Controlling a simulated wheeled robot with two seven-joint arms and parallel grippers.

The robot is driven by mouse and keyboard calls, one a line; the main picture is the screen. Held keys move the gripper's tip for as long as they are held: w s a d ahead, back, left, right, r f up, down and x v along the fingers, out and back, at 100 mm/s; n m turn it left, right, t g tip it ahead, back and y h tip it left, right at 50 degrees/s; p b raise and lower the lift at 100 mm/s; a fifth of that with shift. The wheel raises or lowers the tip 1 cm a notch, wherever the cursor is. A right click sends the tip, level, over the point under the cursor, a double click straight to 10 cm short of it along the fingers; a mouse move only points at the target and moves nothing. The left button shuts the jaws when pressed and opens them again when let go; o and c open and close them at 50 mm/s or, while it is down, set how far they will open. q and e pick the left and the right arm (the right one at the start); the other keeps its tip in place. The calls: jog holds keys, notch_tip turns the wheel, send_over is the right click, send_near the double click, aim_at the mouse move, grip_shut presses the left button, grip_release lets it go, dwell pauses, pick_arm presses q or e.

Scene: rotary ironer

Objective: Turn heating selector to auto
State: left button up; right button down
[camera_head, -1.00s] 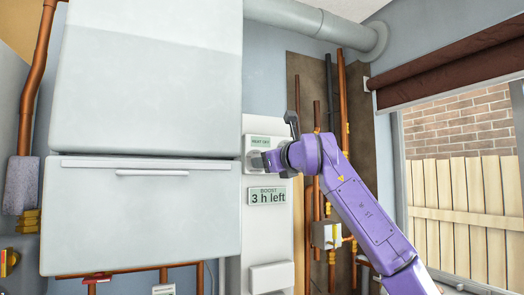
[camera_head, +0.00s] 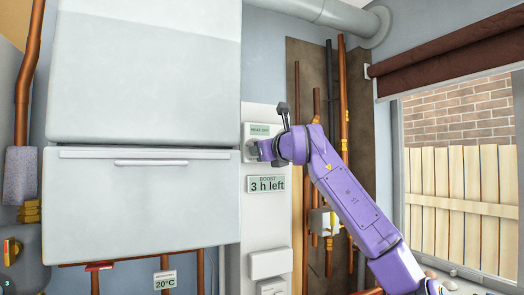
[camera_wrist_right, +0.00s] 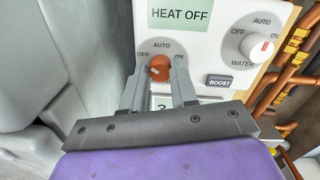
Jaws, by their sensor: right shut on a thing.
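The heating selector (camera_wrist_right: 160,68) is a round orange-brown knob in the right wrist view, with OFF, AUTO and ON printed around it. My right gripper (camera_wrist_right: 159,76) has its two grey fingers on either side of the knob and is shut on it. Which mark the knob points to cannot be told. The display above reads HEAT OFF (camera_wrist_right: 181,14). In the head view my right gripper (camera_head: 262,150) reaches the white control panel (camera_head: 256,222) just below that display and hides most of the selector. My left gripper is not in view.
A white WATER knob (camera_wrist_right: 257,48) with a red mark and a dark BOOST button (camera_wrist_right: 219,81) sit right of the selector. A large grey boiler casing (camera_head: 140,200) stands left; copper pipes (camera_head: 344,100) run right.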

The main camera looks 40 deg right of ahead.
jog(key=shift+m+h+b, duration=0.3)
jog(key=shift+m+b, duration=3.05)
jog(key=shift+m, duration=2.45)
jog(key=c, duration=1.2)
grip_release()
jog(key=o, duration=0.3)
jog(key=shift+w, duration=0.1)
jog(key=shift+w+d+f, duration=0.1)
jog(key=shift+w+f, duration=0.05)
